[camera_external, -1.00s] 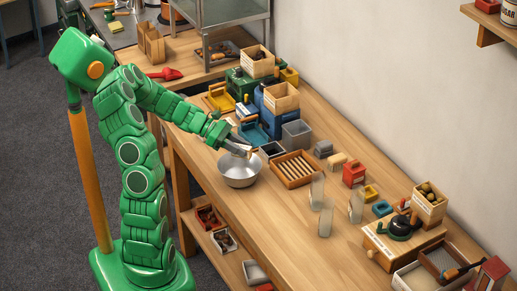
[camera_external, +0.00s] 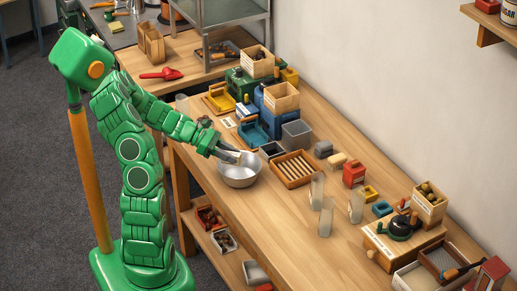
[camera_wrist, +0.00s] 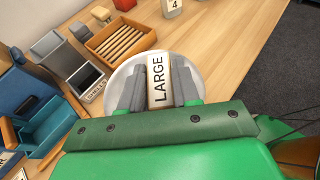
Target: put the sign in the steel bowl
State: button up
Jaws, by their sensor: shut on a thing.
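The steel bowl (camera_external: 239,174) stands on the wooden bench near its front edge. In the wrist view its pale rim (camera_wrist: 119,78) shows around and beyond my fingers. My gripper (camera_external: 238,158) is over the bowl, with its fingertips at or just above the rim level. It is shut on the sign (camera_wrist: 158,80), a cream block lettered "LARGE", held between the two grey fingers. I cannot tell whether the sign touches the bowl's inside.
A wooden tray of rods (camera_external: 293,169) stands right of the bowl, with a dark open bin (camera_external: 271,150) and a blue tray (camera_external: 252,134) behind. Several clear glasses (camera_external: 317,190) stand farther right. The bench front right of the bowl is clear.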

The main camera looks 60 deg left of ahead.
jog(key=shift+f, duration=1.3)
jog(key=shift+f, duration=0.6)
jog(key=o, duration=1)
jog(key=shift+r, duration=0.1)
jog(key=shift+r, duration=0.55)
jog(key=v, duration=1.2)
